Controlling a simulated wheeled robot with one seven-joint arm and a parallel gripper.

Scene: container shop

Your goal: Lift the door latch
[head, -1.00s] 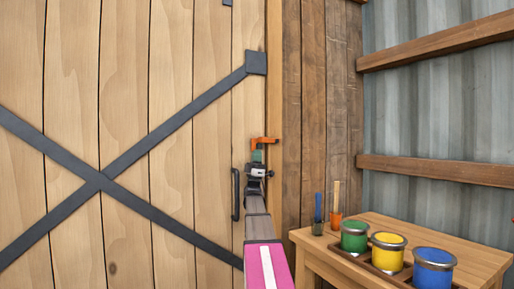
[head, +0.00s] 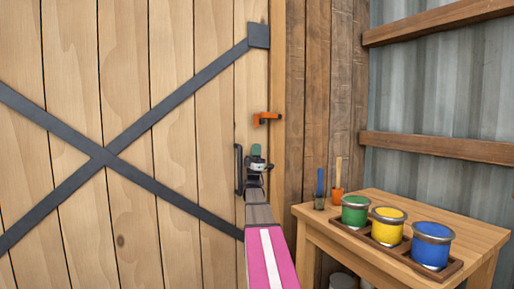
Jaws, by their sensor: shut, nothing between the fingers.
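The orange door latch (head: 266,118) sits at the right edge of the plank door (head: 172,130), near the frame post. It is a short, roughly level bar with a bent left end. My gripper (head: 256,150) has teal fingertips and is shut and empty. In the picture it lies just below the latch, with a visible gap between them. My wrist and forearm hide part of the door edge beneath it. The black door handle (head: 238,170) is close to the left of my gripper.
A wooden table (head: 450,212) stands at the lower right. On it are green (head: 355,211), yellow (head: 387,231) and blue (head: 431,251) paint cans in a tray, and brushes (head: 337,172). A dark X brace (head: 180,118) crosses the door.

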